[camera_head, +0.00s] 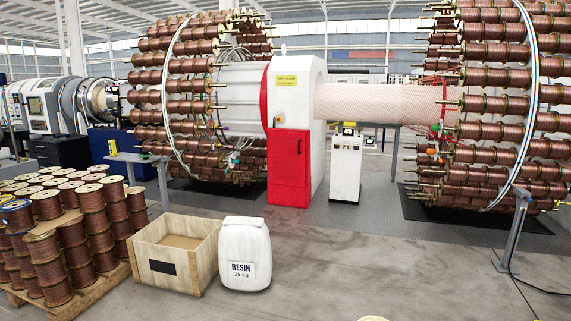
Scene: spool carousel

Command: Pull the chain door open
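A red door (288,168) fills the lower front of the white machine housing (322,120) in the middle of the picture. It looks shut, flush with the housing. A small dark mark, perhaps its handle, shows near its upper right edge. I cannot tell for sure whether this is the chain door. A yellow warning label (287,80) is on the housing above it. Neither of my grippers is in view.
Two large carousels of copper spools (185,90) (500,110) flank the housing. A white control stand (346,165) is right of the door. The floor at right is mostly clear.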

